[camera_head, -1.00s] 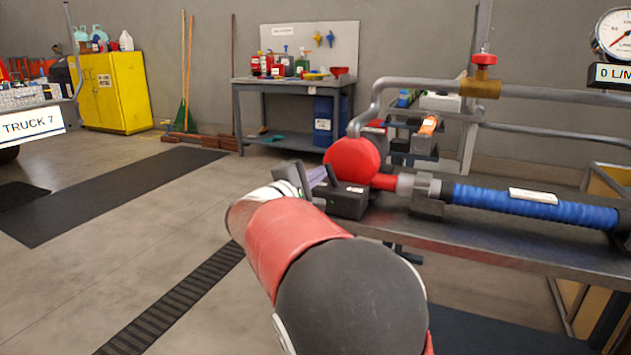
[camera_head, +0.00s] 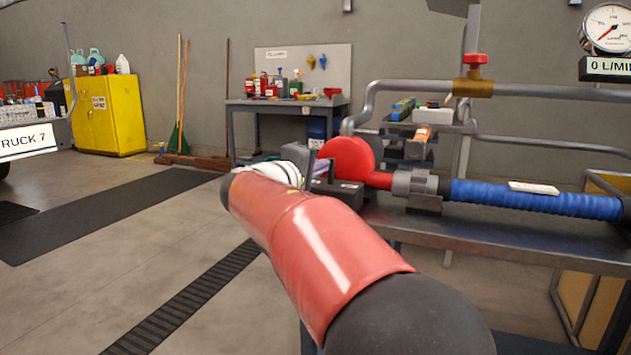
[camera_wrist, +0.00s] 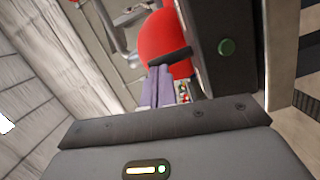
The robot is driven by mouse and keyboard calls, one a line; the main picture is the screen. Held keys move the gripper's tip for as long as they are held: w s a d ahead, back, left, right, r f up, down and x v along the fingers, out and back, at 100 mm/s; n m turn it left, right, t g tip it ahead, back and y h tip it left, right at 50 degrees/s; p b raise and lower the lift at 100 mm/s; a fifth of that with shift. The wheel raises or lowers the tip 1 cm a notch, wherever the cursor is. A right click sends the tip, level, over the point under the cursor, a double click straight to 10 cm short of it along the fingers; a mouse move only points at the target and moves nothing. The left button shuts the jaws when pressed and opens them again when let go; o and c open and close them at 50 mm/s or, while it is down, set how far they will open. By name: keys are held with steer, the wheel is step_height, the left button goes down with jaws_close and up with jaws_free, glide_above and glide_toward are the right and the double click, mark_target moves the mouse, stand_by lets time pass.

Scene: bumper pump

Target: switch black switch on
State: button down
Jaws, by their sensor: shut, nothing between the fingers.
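My gripper (camera_head: 320,168) is shut and empty, with its pale purple fingers beside the dark box and red round pump casing (camera_head: 348,160). In the wrist view, the fingers (camera_wrist: 155,72) point at the red casing (camera_wrist: 160,38). A short black bar (camera_wrist: 170,58) lies across the casing just past the fingertips; it may be the black switch, and I cannot tell whether it touches them. My arm hides part of the box in the head view.
A blue hose (camera_head: 535,203) runs right from the pump along the grey bench (camera_head: 470,234). A pipe with a red-topped valve (camera_head: 474,75) and a gauge (camera_head: 606,28) reading 0 L/MIN stand behind. Open floor lies to the left.

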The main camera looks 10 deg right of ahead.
steer(key=shift+s+d+m+b, duration=0.15)
steer(key=shift+d+m+b, duration=0.1)
steer(key=shift+m+b, duration=0.15)
steer(key=shift+s+d+b, duration=0.1)
steer(key=shift+b, duration=0.2)
steer(key=shift+s+d+r+b, duration=0.1)
steer(key=shift+s+d+b, duration=0.2)
steer(key=shift+b, duration=0.25)
stand_by(0.4)
steer(key=shift+w, duration=0.1)
